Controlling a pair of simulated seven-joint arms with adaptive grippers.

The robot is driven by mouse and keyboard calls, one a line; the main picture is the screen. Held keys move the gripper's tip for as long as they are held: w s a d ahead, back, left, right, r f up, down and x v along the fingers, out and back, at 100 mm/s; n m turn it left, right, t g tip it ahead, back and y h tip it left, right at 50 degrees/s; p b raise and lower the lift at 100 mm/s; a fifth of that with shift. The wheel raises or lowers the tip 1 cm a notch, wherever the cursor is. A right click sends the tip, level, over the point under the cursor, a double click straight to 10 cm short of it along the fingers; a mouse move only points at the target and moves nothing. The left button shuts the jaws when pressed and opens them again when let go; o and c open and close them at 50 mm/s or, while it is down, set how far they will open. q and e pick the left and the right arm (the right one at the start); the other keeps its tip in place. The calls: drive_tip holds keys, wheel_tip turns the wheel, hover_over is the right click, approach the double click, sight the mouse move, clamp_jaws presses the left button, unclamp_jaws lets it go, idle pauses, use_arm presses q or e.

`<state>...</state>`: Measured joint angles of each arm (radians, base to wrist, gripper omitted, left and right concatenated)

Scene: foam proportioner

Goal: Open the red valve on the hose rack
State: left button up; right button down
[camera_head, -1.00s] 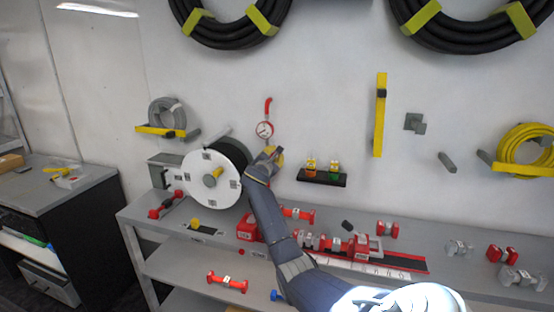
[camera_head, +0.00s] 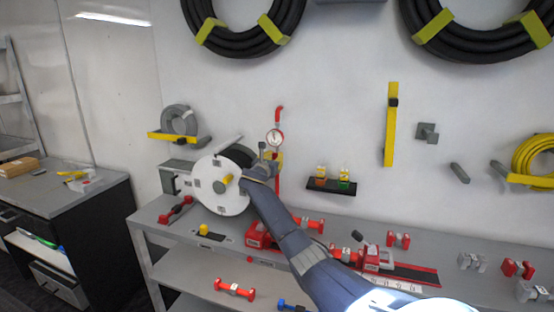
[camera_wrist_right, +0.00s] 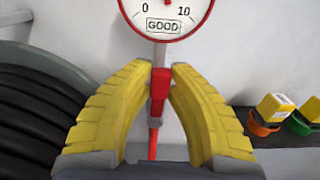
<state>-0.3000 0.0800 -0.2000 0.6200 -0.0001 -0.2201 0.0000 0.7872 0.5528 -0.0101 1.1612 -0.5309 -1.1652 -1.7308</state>
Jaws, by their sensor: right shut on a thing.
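The red valve handle (camera_wrist_right: 159,88) stands on a thin red pipe (camera_wrist_right: 153,140) below a round red-rimmed gauge (camera_wrist_right: 165,12) marked GOOD. The gauge (camera_head: 274,138) also shows on the white wall in the head view, to the right of the hose reel (camera_head: 222,186). My right gripper (camera_head: 270,162) is just below the gauge. In the right wrist view, the two yellow fingers of this gripper (camera_wrist_right: 160,75) are shut on the red valve handle, one on each side near its top. In the head view my gripper hides much of the valve. My left gripper is in neither view.
The white hose reel is close to the left of my right gripper. A black wall shelf (camera_head: 312,184) with small orange and green items is to the right. Below is a grey workbench (camera_head: 150,216) with red fittings. Open wall lies above the shelf.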

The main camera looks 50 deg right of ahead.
drive_tip(key=shift+w+r+n, duration=0.1)
drive_tip(key=shift+n, duration=0.2)
drive_tip(key=c, duration=1.3)
unclamp_jaws()
drive_tip(key=shift+a, duration=0.1)
drive_tip(key=v, duration=1.2)
